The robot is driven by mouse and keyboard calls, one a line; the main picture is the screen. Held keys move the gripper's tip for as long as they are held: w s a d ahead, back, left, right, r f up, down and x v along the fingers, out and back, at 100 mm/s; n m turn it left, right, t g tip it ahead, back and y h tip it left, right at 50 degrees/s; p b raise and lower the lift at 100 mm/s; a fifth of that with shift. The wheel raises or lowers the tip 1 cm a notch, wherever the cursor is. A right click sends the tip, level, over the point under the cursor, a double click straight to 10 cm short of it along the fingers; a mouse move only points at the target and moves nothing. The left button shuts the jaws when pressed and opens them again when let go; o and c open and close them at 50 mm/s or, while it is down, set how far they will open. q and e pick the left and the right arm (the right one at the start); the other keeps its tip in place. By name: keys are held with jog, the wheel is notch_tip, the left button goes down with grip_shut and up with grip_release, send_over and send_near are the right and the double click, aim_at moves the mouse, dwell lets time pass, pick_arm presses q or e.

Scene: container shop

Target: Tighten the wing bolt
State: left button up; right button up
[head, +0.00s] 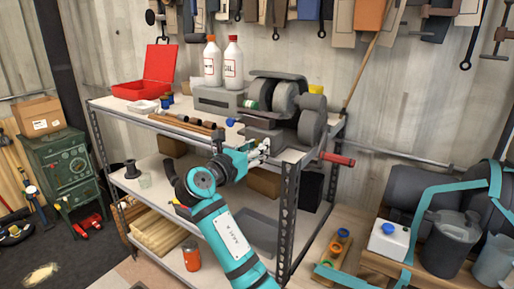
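My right gripper (260,150) is at the front edge of the shelf's top board, just below and in front of a grey bench machine (285,100). The machine has several round grey wheels or housings. The gripper's fingers are small and overlap the machine's base, so I cannot tell whether they are open or shut, or touch anything. I cannot clearly make out the wing bolt; it may be hidden behind the gripper or too small to see. A small blue knob-like thing (230,122) lies left of the machine. My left gripper is not in view.
The metal shelf (287,215) also bears two white bottles (213,62), a red open case (158,68) and short brown tubes (182,123). A red handle (338,159) sticks out at its right. A white canister (389,240) stands on a bench at lower right.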

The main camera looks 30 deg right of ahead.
grip_shut()
